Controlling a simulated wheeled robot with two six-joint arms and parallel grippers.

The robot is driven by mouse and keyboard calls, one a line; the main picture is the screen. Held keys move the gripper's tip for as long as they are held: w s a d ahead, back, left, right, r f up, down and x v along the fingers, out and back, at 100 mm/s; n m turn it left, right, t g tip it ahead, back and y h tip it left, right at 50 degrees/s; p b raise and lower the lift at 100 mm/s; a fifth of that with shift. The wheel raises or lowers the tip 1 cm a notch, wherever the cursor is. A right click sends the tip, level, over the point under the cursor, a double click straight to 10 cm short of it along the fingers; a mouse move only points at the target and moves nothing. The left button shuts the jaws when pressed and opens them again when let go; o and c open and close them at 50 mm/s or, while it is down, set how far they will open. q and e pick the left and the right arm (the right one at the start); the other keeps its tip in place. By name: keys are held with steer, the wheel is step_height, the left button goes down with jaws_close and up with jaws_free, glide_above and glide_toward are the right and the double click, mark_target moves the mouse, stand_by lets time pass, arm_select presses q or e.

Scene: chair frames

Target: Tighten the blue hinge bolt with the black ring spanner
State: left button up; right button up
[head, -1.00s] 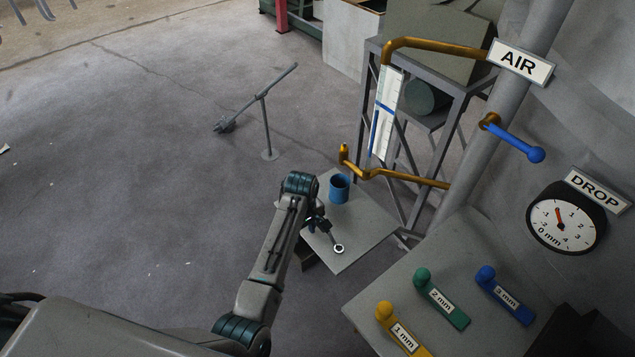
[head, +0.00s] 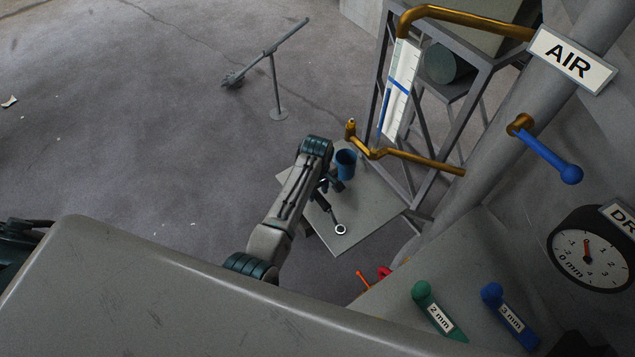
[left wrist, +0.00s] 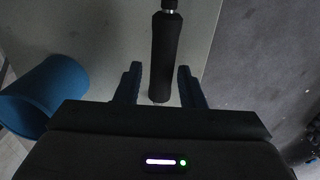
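The spanner (head: 334,217) lies on a small grey table, with its pale ring head toward the table's near corner. Its black handle (left wrist: 164,55) shows in the left wrist view, between the two fingers with a gap on each side. My left gripper (head: 327,188) is over the table at the handle end, partly hidden by its own arm. In the left wrist view my left gripper (left wrist: 159,78) is open. I cannot make out the blue hinge bolt in these frames. My right gripper is not in view.
A blue cup (head: 346,164) stands close beside my left gripper on the small table (head: 365,222). A brass pipe (head: 415,162) and a grey frame (head: 419,190) stand behind and to the right. A blue-handled lever (head: 548,157) is at right. Open floor lies left.

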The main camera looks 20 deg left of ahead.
mark_target(317, 194)
arm_select(q)
steer(key=shift+f, duration=0.4)
steer(key=shift+c, duration=0.5)
steer(key=shift+s+r, duration=0.1)
steer(key=c, duration=0.4)
jaws_close()
steer(key=shift+r, duration=0.5)
step_height(317, 194, up, 3)
steer(key=shift+f, duration=0.2)
steer(key=shift+r, duration=0.7)
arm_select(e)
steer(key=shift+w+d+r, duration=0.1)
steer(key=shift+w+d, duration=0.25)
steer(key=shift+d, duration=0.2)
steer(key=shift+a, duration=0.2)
